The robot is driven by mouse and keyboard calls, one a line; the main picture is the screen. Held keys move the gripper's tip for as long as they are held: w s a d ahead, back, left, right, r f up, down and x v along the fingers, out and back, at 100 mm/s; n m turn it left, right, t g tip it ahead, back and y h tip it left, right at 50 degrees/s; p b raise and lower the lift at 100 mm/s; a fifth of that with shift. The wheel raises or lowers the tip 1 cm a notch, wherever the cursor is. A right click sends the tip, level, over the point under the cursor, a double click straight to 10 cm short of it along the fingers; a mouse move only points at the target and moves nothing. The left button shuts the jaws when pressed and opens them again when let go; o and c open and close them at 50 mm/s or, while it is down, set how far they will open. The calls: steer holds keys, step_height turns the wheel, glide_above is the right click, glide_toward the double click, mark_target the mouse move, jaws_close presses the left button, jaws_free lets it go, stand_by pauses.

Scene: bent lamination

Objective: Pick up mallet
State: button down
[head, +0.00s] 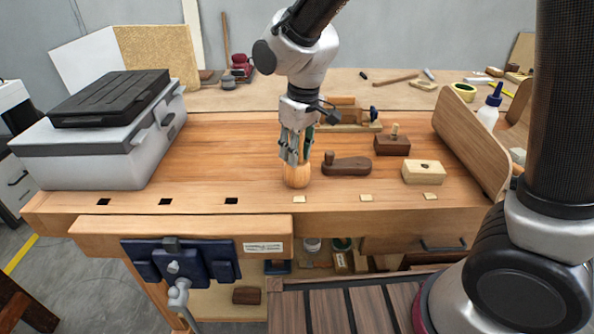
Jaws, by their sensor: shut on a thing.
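The mallet (297,178) shows as a rounded light-wood body near the front of the workbench, just below my gripper. My gripper (296,157) points down and is shut on the mallet's upper part. The fingers hide that part, so the handle does not show clearly. The mallet looks upright. I cannot tell whether its bottom touches the bench top.
A dark wooden tool (347,166) lies close to the right of the mallet. A dark block (392,146) and a pale block (424,173) lie farther right, before a curved wooden panel (470,150). A grey case (100,150) fills the left. The bench between is clear.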

step_height(320, 180, up, 10)
stand_by(0.6)
